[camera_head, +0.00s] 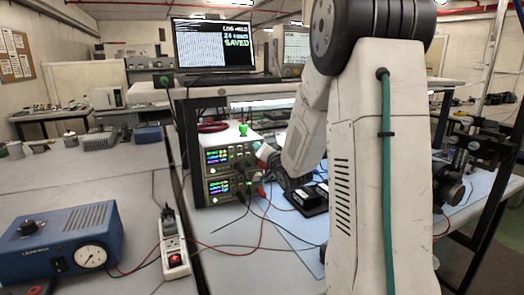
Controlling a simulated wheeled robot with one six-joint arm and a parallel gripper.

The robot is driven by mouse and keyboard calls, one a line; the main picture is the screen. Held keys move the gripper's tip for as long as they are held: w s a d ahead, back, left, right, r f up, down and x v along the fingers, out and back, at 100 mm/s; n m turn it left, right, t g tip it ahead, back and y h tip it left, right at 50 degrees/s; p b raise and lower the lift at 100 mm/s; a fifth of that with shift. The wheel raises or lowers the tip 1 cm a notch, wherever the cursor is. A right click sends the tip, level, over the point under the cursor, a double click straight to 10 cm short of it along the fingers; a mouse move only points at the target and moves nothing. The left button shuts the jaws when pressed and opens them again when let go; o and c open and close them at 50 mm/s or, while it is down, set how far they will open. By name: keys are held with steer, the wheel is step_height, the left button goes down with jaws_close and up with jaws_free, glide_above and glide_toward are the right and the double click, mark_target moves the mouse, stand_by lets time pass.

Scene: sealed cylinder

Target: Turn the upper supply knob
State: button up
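Two bench power supplies with lit colour displays stand stacked on the bench under the shelf, left of my arm. The upper supply (229,157) shows its front panel with dark knobs or plugs at its right side. The lower supply (217,188) sits directly beneath it, with red and black leads at its front. My arm reaches down from the top right, and its end, my gripper (267,158), is close to the right side of the upper supply. The fingers are small and partly hidden by my arm. Whether they touch a knob cannot be told.
A blue box with a gauge (67,241) stands at the front left. A power strip (173,243) with a red switch lies beside it. Loose leads cross the bench.

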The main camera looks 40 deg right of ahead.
steer(key=m, duration=0.7)
steer(key=shift+f, duration=0.1)
steer(key=m, duration=0.6)
steer(key=shift+f+m, duration=0.1)
steer(key=shift+m, duration=0.4)
steer(key=o, duration=0.7)
steer(key=shift+s, duration=0.1)
steer(key=v, duration=0.7)
steer(key=shift+s, duration=0.35)
